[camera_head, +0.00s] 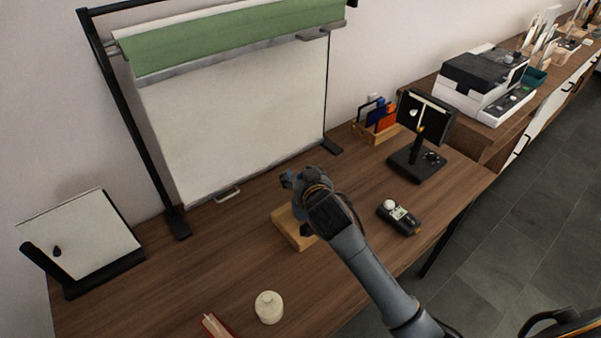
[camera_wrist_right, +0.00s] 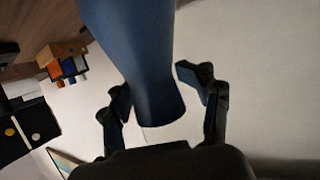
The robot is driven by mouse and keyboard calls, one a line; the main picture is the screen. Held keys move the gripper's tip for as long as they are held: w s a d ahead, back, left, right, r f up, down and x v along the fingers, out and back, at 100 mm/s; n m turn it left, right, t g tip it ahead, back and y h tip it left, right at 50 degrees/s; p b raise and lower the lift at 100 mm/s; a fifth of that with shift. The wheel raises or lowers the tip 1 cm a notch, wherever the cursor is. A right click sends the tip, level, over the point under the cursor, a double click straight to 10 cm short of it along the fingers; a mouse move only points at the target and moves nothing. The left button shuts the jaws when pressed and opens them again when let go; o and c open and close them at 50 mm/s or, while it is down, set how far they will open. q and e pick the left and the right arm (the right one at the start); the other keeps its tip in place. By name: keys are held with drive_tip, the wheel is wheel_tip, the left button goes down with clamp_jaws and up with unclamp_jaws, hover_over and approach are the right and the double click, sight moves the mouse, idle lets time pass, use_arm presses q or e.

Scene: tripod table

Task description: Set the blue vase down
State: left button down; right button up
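The blue vase (camera_wrist_right: 140,55) shows in the right wrist view, between the two fingers of my right gripper (camera_wrist_right: 155,90). Its narrower end is near the gripper and its wider part runs off the top of that picture. In the head view my right gripper (camera_head: 297,182) is over the table (camera_head: 170,275), beside and above a light wooden block (camera_head: 290,230). The vase cannot be made out there; the gripper and forearm hide that spot, so its base is not seen. My left gripper is not in view.
A framed white board (camera_head: 235,125) stands behind the gripper. A meter (camera_head: 398,217) and a black stand (camera_head: 417,165) are to the right, a small organiser (camera_head: 377,125) behind. A cream jar (camera_head: 268,307) and red object (camera_head: 214,326) are in front. The table's left middle is clear.

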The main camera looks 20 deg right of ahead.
drive_tip(key=shift+s+r, duration=0.25)
drive_tip(key=shift+s, duration=0.1)
drive_tip(key=v, duration=1.1)
drive_tip(key=shift+r, duration=0.15)
drive_tip(key=shift+s, duration=0.1)
